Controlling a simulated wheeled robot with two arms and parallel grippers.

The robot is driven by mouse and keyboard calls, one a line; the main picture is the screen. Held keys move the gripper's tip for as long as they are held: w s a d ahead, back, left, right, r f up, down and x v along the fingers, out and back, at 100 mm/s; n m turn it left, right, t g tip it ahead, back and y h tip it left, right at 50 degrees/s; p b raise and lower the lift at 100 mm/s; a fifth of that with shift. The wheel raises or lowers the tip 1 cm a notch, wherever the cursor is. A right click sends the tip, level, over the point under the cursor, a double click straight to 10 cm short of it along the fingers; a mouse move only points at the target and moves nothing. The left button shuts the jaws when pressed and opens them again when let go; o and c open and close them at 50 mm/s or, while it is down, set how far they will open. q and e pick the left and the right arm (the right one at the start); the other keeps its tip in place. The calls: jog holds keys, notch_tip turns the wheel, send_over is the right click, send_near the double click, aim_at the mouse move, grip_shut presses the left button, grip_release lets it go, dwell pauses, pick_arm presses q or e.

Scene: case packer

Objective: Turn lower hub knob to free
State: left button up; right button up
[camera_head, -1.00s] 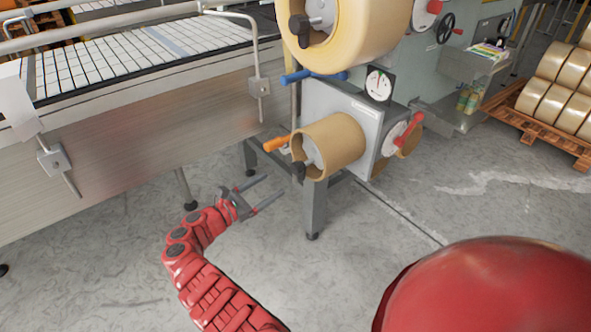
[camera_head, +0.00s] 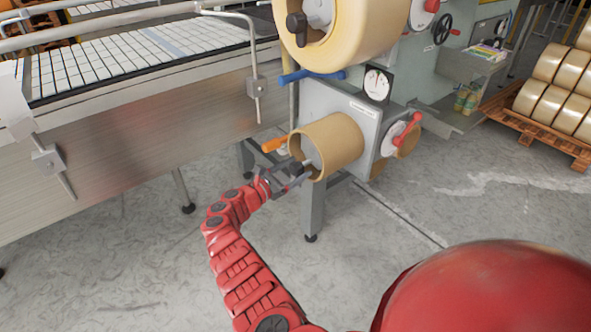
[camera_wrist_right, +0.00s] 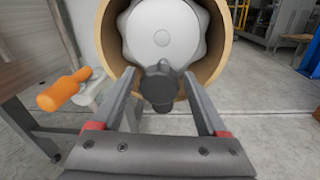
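The lower hub knob (camera_wrist_right: 158,84) is a small black lobed knob in front of a pale grey hub (camera_wrist_right: 162,32). The hub sits inside a brown cardboard core (camera_wrist_right: 222,45). In the right wrist view the knob lies between the two fingers of my right gripper (camera_wrist_right: 158,78), with a visible gap on each side. The gripper is open. In the head view my right gripper (camera_head: 300,168) is at the mouth of the lower core (camera_head: 337,140) and largely hides the knob. My left gripper is not in view.
An orange handle (camera_head: 274,145) sticks out just left of the core; it also shows in the wrist view (camera_wrist_right: 63,90). A large tape roll (camera_head: 365,40) hangs above, with a blue lever (camera_head: 298,77) below it. The conveyor (camera_head: 130,140) stands at left.

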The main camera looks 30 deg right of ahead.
grip_shut()
jog(key=shift+f+m+b, duration=0.2)
jog(key=shift+m+b, duration=0.95)
jog(key=shift+m, duration=0.05)
jog(key=m+b, duration=0.7)
jog(key=b, duration=0.1)
jog(key=m+h+b, duration=0.1)
jog(key=m+b, duration=0.5)
jog(key=b, duration=0.2)
jog(key=shift+w+m+g, duration=0.1)
jog(key=shift+m+g, duration=0.3)
jog(key=shift+r+m+g+b, duration=0.2)
jog(key=shift+m+g+b, duration=0.1)
jog(key=shift+m+b, duration=0.95)
jog(key=shift+o, duration=0.9)
grip_release()
